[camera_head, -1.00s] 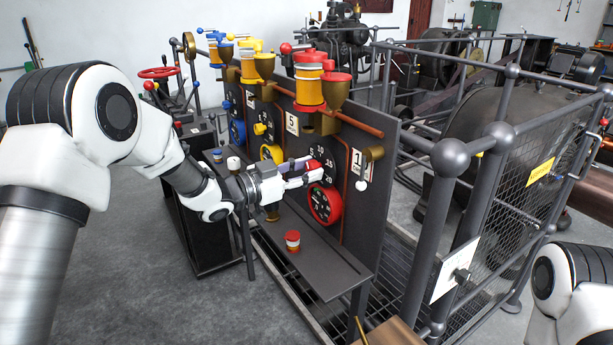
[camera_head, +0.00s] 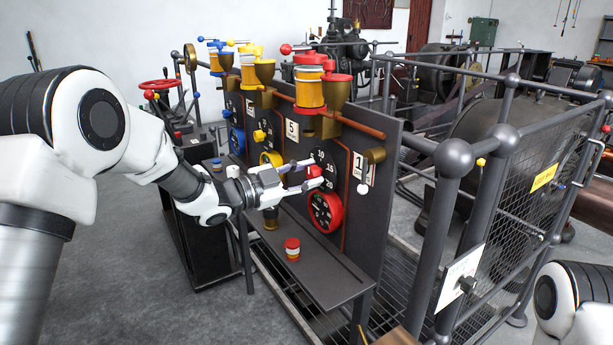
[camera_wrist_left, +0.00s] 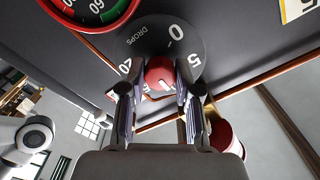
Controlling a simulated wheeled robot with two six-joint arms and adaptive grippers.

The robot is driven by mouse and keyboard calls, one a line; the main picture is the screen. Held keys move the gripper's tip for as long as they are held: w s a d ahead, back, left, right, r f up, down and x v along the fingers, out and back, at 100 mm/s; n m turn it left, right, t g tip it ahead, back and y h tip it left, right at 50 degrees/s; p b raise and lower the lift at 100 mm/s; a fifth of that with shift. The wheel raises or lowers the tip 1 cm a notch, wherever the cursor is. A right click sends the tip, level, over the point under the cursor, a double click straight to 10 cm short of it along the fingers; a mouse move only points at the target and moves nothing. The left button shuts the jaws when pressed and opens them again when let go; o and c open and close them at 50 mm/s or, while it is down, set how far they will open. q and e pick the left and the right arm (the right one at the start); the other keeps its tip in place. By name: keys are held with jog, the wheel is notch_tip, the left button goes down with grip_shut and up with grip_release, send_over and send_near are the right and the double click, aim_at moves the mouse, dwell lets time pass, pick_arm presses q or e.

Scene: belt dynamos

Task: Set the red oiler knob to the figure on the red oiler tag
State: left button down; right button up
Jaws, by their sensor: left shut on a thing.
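The red oiler knob (camera_wrist_left: 160,72) sits at the middle of a dark dial (camera_wrist_left: 185,35) in the left wrist view. The figures 0, 5 and 20 and the word DROPS show on the dial; the fingers cover part of it. A pale mark shows on the knob. My left gripper (camera_wrist_left: 160,90) is shut on the knob, a finger on each side. In the head view my left gripper (camera_head: 304,176) reaches the knob (camera_head: 314,172) from the left.
A red-rimmed gauge (camera_head: 325,211) is below the dial. The red oiler (camera_head: 310,88) stands above, with a brass cup. A white-tipped lever (camera_head: 362,189) hangs at the right. A red-and-white jar (camera_head: 292,249) stands on the shelf. Yellow and blue oilers are farther left.

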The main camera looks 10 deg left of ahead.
pick_arm(q)
jog(key=c, duration=0.8)
grip_release()
jog(key=v, duration=1.2)
